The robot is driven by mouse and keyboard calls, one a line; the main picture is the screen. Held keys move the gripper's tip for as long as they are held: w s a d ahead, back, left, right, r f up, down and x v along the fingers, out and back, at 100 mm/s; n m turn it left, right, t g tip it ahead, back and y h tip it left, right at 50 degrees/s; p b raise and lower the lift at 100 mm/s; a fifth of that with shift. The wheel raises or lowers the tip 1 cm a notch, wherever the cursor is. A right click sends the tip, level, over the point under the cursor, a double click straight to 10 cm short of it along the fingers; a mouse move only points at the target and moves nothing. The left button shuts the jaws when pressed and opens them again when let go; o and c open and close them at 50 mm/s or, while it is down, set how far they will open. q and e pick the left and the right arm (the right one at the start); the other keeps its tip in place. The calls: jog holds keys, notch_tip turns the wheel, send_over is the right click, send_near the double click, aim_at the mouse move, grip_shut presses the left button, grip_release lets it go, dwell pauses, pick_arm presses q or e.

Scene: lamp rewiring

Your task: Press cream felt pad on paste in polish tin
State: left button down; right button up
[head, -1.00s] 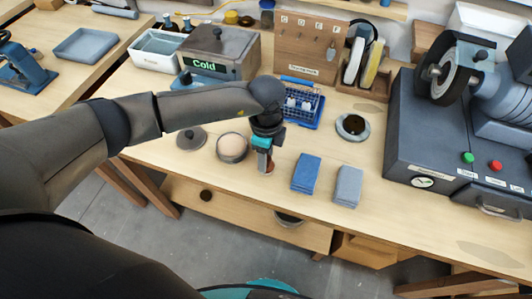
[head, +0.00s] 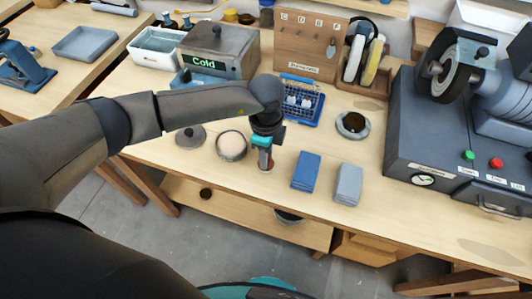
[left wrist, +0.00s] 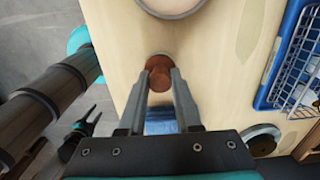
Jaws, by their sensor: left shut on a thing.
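A round tin (head: 231,147) with a grey rim and a pale peach fill, taken as the polish tin, sits open on the bench. Its edge also shows at the top of the left wrist view (left wrist: 172,10). My left gripper (head: 266,163) is to the right of the tin, apart from it. In the left wrist view its fingers are shut on a reddish-brown knob (left wrist: 159,68), with a wider brown part under it. I cannot make out a cream felt face on its underside. My right gripper (left wrist: 85,128) shows small and dark at the lower left of that view, off the bench.
A dark lid (head: 190,137) lies left of the tin. A blue cloth (head: 306,171) and a grey cloth (head: 348,185) lie to the right. Behind are a blue wire basket (head: 302,102) and a round dark dish (head: 352,125). A grey buffing machine (head: 425,140) stands far right.

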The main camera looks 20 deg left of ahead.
pick_arm(q)
jog(key=shift+r+p, duration=2.4)
jog(key=shift+r, duration=0.2)
jog(key=shift+f, duration=0.1)
